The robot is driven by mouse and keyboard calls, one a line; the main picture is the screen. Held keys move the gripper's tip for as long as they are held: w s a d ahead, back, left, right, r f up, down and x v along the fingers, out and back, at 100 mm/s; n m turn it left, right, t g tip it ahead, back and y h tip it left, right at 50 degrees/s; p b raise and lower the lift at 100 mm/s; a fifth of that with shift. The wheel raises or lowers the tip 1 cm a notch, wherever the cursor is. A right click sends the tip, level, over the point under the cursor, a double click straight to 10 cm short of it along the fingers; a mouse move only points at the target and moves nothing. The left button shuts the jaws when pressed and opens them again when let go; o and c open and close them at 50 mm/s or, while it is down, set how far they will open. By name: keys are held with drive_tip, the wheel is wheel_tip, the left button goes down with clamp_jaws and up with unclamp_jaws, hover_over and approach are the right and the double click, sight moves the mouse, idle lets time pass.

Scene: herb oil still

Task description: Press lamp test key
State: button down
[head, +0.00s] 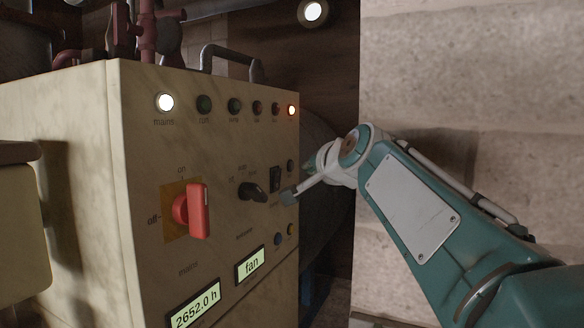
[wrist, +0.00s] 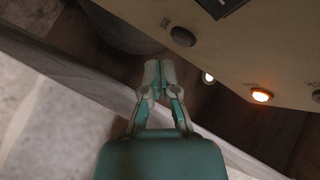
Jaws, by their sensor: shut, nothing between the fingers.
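The cream control box (head: 150,140) has a row of lamps and several controls on its front. A small dark round button (head: 290,166) sits near its right edge, below the lit orange lamp (head: 291,110). In the wrist view a dark round button (wrist: 183,37) shows beside a small label that I cannot read; I cannot confirm it is the lamp test key. My gripper (head: 289,198) is shut and empty, its tips near the panel's right edge, below that button. In the wrist view my gripper (wrist: 159,70) points past the panel edge, apart from the button in the picture.
A black rocker switch (head: 275,180), a black selector knob (head: 252,192) and a red mains switch (head: 197,211) are on the panel. Small buttons (head: 278,239) sit lower right. A metal handle (head: 228,55) and red pipes (head: 146,30) rise above. A stone wall (head: 470,70) stands at right.

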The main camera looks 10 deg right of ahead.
drive_tip(key=d, duration=0.1)
drive_tip(key=s+d, duration=0.2)
drive_tip(key=shift+s+d, duration=0.25)
drive_tip(key=shift+d, duration=0.1)
idle(0.4)
drive_tip(key=s+f+n+g+h, duration=0.1)
drive_tip(key=s+f+n+g, duration=0.3)
drive_tip(key=s+f, duration=1)
drive_tip(key=s+a+f+n+g+h, duration=0.1)
drive_tip(key=s+f+n+g, duration=0.4)
drive_tip(key=s+f, duration=0.9)
wheel_tip(320, 180, down, 7)
drive_tip(key=shift+s+a+r+h, duration=0.15)
drive_tip(key=shift+a+h, duration=0.15)
drive_tip(key=shift+h, duration=0.3)
